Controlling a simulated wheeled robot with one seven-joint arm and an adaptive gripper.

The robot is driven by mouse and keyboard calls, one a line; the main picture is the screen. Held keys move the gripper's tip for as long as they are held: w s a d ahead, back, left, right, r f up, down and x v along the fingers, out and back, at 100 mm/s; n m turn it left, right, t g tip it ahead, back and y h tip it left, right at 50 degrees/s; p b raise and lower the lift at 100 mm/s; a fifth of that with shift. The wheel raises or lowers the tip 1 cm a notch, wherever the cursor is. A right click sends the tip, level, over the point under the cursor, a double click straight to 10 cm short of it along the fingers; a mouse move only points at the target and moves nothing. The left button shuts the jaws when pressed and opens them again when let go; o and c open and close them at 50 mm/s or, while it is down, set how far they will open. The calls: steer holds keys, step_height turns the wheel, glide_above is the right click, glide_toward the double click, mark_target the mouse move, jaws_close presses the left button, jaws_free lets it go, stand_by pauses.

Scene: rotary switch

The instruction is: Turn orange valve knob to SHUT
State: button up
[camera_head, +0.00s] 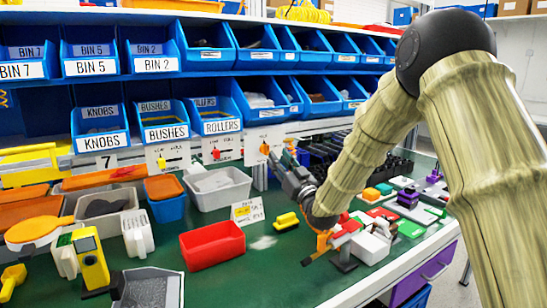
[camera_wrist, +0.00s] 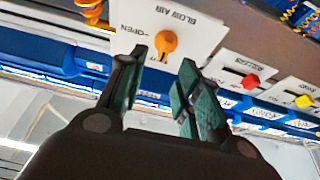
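The orange valve knob (camera_wrist: 166,42) sits on a white plate (camera_wrist: 195,25) marked BLOW AIR, with OPEN printed beside the knob in the wrist view. The other position mark is mostly hidden by my fingers, and I cannot tell exactly which way the knob points. The knob also shows small in the head view (camera_head: 264,148), on the panel under the bins. My gripper (camera_wrist: 164,60) is open, with its two dark green fingertips apart, one to each side of the knob in the wrist view. Nothing is held. I cannot tell whether a fingertip touches the knob.
A red knob (camera_wrist: 250,81) and a yellow knob (camera_wrist: 304,101) sit on neighbouring white plates. Blue bins (camera_head: 220,115) line the shelf above. A grey tray (camera_head: 218,187), a red bin (camera_head: 212,244) and a yellow block (camera_head: 286,221) stand on the green bench below my arm.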

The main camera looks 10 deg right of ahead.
steer(key=s+d, duration=0.3)
steer(key=s, duration=0.5)
steer(key=shift+s+d, duration=0.25)
steer(key=shift+d, duration=0.05)
